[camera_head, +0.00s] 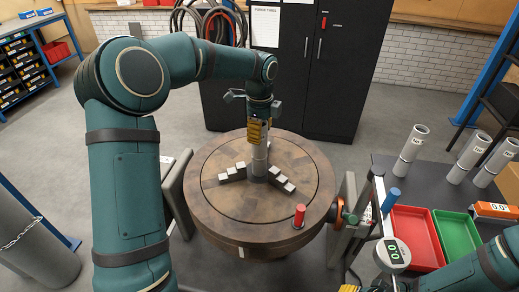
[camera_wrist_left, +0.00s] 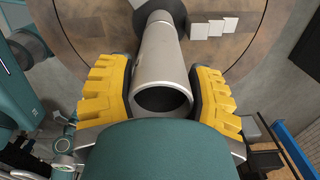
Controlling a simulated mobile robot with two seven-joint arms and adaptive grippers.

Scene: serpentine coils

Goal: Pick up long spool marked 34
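A long grey hollow spool (camera_head: 260,158) stands upright at the centre of a round brown turntable (camera_head: 225,212), between stepped metal jaws. No marking on it is legible. My left gripper (camera_head: 258,133) is over its upper end from above. In the left wrist view the spool (camera_wrist_left: 160,60) lies between the yellow finger pads of the left gripper (camera_wrist_left: 160,92), which appear to touch it on both sides. Three similar labelled spools (camera_head: 412,148) (camera_head: 468,158) (camera_head: 496,162) stand on the dark table at right; their numbers are too small to read. My right gripper (camera_head: 365,286) shows only partly at the bottom edge.
A red tray (camera_head: 398,262) and a green tray (camera_head: 470,248) lie on the dark table (camera_head: 440,190). Black cabinets (camera_head: 335,70) stand behind.

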